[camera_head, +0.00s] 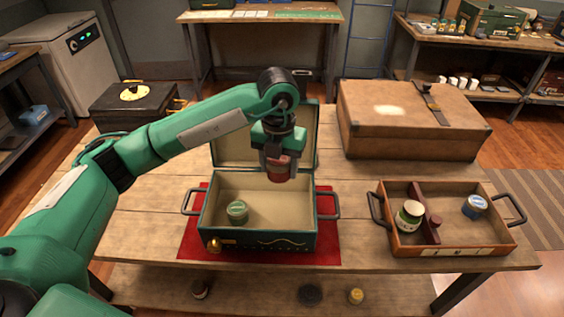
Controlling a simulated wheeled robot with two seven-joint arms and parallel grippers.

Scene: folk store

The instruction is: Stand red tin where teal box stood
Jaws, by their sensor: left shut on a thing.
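My left gripper (279,172) is over the open teal case, its jaws pointing down and shut on a small red tin (283,162). The tin is held above the case floor, partly hidden by the fingers. The dark teal case (270,243) with cream lining stands on a red mat (190,248), its lid raised at the back. A green round tin (237,211) stands inside at the left; the rest of the visible floor is bare. I see no separate small teal box. My right gripper is not in view.
A wooden tray (456,251) at the right holds a green-and-white jar (408,216) and a blue tin (474,206), parted by a divider. A brown suitcase (400,131) stands behind it. A black box (135,108) is at the back left.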

